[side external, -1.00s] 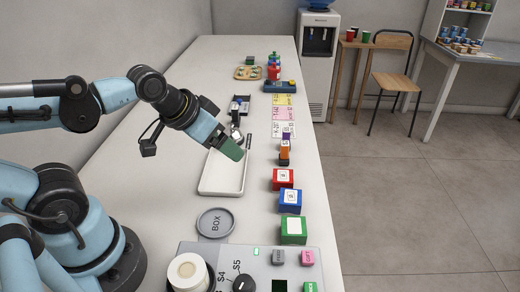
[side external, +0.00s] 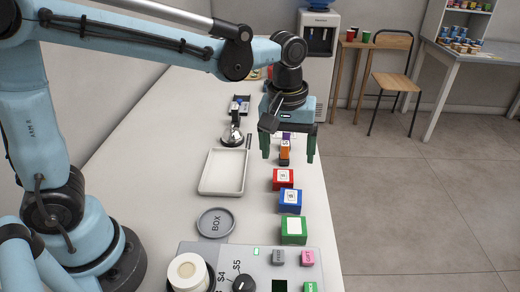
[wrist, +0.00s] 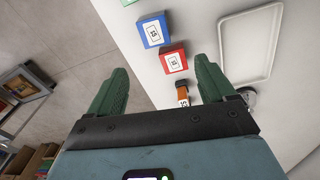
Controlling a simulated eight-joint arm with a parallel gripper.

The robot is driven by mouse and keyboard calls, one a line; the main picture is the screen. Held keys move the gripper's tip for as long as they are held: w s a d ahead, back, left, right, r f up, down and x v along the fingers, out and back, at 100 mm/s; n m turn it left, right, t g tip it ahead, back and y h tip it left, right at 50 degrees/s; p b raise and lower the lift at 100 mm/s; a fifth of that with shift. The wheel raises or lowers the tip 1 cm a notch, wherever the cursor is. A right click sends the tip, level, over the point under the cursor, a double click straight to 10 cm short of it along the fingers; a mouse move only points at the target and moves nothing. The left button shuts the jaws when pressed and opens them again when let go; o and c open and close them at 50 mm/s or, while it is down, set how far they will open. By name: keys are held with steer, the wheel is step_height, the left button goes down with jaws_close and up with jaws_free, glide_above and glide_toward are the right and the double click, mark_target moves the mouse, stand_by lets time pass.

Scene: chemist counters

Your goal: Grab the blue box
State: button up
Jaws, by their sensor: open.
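The blue box (side external: 290,201) sits on the counter between the red box (side external: 283,179) and the green box (side external: 293,230). It has a white label on top. In the wrist view the blue box (wrist: 154,31) is at the top, beyond the red box (wrist: 173,59). My gripper (side external: 288,158) points down above the counter, near the orange item, farther back than the blue box and apart from it. Its green fingers are wide apart, with nothing held, also in the wrist view (wrist: 165,70).
A white tray (side external: 224,172) and a round grey dish marked BOX (side external: 215,223) lie left of the boxes. A control panel (side external: 255,270) stands at the front. An orange item (side external: 284,151) stands behind the red box. The counter's right edge is close to the boxes.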

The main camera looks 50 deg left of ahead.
steer(key=d+f+n, duration=0.1)
steer(key=d, duration=0.1)
glide_above(291, 197)
steer(key=shift+g, duration=0.4)
steer(key=f, duration=0.6)
steer(key=shift+w+f, duration=0.3)
steer(key=shift+w, duration=0.05)
steer(key=shift+s+f, duration=0.15)
steer(key=shift+f, duration=1.3)
steer(key=shift+s+f, duration=0.15)
steer(key=shift+f, duration=1.25)
steer(key=shift+c, duration=0.5)
steer(key=c, duration=1)
